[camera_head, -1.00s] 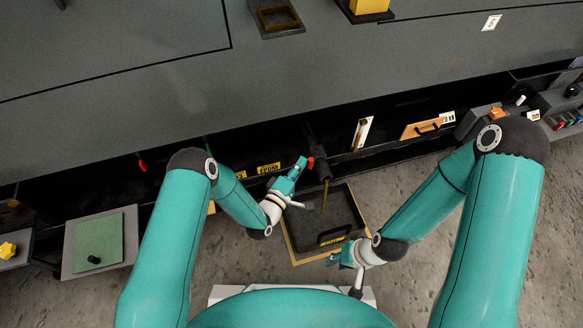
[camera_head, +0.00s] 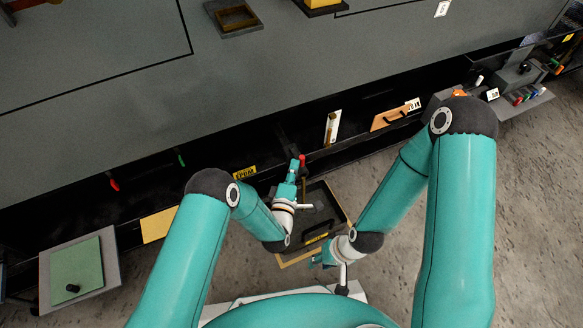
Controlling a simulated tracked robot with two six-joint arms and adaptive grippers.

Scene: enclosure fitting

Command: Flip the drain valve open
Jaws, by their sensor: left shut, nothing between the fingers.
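The drain valve shows as a small red handle (camera_head: 302,160) on dark fittings at the bench's lower front, above a dark drip tray (camera_head: 347,214) with a tan edge on the floor. My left gripper (camera_head: 293,164) is shut and empty, with its tips just left of the red handle; I cannot tell whether they touch it. The gripper hides part of the valve body. My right gripper (camera_head: 316,261) hangs low near the tray's front right edge, away from the valve; its finger opening is too small to tell.
A yellow label (camera_head: 245,172) is left of the valve. A white plate (camera_head: 333,127) and an orange-brown handled panel (camera_head: 390,119) are to its right. A green-topped box (camera_head: 77,270) stands far left. Floor right of the tray is clear.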

